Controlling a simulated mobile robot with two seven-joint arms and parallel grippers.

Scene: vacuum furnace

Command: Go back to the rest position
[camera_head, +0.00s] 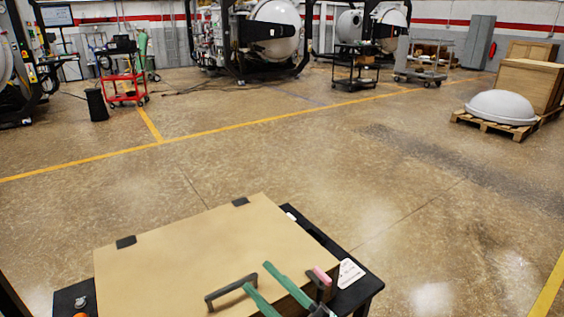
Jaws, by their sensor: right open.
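My right gripper (258,277) comes in at the bottom edge with two green fingers set apart. It is open. Its fingertips show over the tan lid (185,250) of a black-framed cart or box (366,292). A black bar handle (228,291) on the lid lies beside the fingers, and its right end shows between the fingertips. I cannot tell whether the fingers touch it. My left gripper is not in view.
The floor beyond the box is wide and clear, with yellow lines (250,126). A red cart (124,86) and black bin (96,104) stand at back left. Furnaces (275,30) stand at the back. A pallet (490,122) with a white dome (501,107) is at right.

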